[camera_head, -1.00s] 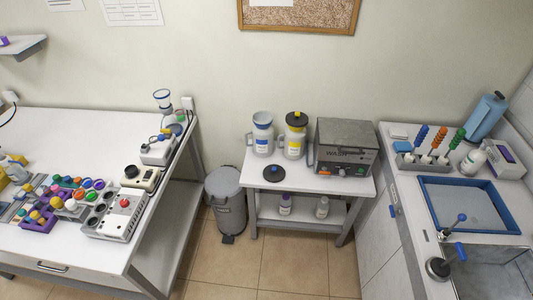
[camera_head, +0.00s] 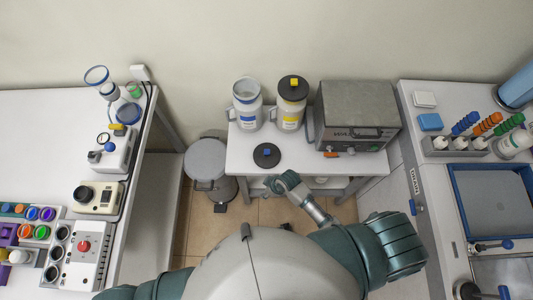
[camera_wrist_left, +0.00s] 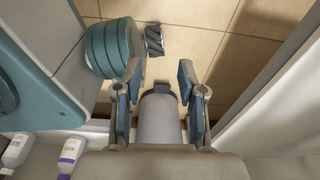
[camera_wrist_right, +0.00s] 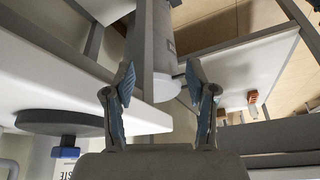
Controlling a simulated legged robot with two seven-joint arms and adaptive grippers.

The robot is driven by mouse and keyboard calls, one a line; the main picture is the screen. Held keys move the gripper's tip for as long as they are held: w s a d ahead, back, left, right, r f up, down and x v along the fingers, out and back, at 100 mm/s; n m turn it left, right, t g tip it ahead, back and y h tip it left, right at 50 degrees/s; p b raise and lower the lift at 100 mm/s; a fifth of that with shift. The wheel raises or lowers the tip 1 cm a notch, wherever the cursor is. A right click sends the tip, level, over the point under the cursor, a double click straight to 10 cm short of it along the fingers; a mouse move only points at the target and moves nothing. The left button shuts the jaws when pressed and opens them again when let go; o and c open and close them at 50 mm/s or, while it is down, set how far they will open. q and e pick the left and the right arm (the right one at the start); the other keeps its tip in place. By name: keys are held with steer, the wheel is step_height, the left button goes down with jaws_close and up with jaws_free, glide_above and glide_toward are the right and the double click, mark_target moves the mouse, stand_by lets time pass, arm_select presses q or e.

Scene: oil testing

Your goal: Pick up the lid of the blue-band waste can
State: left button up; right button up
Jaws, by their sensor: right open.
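The lid is a dark disc with a blue knob (camera_head: 267,155). It lies flat on the small white table in front of the blue-band waste can (camera_head: 247,112), which stands uncovered. My right gripper (camera_head: 280,182) is open and empty at the table's front edge, just nearer to me than the lid and apart from it. In the right wrist view, which looks upside down, the lid (camera_wrist_right: 60,122) is off to the left, outside the open fingers (camera_wrist_right: 160,82). My left gripper (camera_wrist_left: 159,72) is open and empty; it does not show in the head view.
The yellow-band can (camera_head: 291,112), with its lid on, stands right of the blue-band can. A grey heater box (camera_head: 360,108) fills the table's right side. A grey pedal bin (camera_head: 207,160) stands on the floor at left. The tabletop left of the lid is clear.

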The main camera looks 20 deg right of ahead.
steer(key=w+a+r+n+g, duration=0.1)
steer(key=w+a+r+n, duration=0.25)
steer(key=r+n, duration=0.3)
steer(key=w+a+r+n+g, duration=0.1)
steer(key=w+a+r+n, duration=0.25)
steer(key=r+n, duration=0.35)
steer(key=w+d+r+n+g+h, duration=0.2)
steer(key=w+d+r+n+h, duration=0.1)
steer(key=w+d+r+n, duration=0.8)
steer(key=m, duration=0.1)
glide_above(267, 151)
steer(key=w, duration=0.1)
steer(key=f, duration=0.8)
steer(key=f+b, duration=0.1)
steer(key=f, duration=0.3)
steer(key=shift+d+f, duration=0.25)
steer(key=f, duration=0.3)
steer(key=s+f, duration=0.1)
steer(key=f, duration=0.1)
steer(key=shift+a+f, duration=0.25)
steer(key=shift+f, duration=0.05)
steer(key=c, duration=0.9)
jaws_close()
arm_select(q)
steer(key=shift+w+d+r, duration=0.2)
steer(key=shift+w+d, duration=0.05)
steer(key=shift+w, duration=0.4)
steer(key=shift+w+d+r, duration=0.2)
steer(key=shift+w+d, duration=0.05)
steer(key=shift+w, duration=0.35)
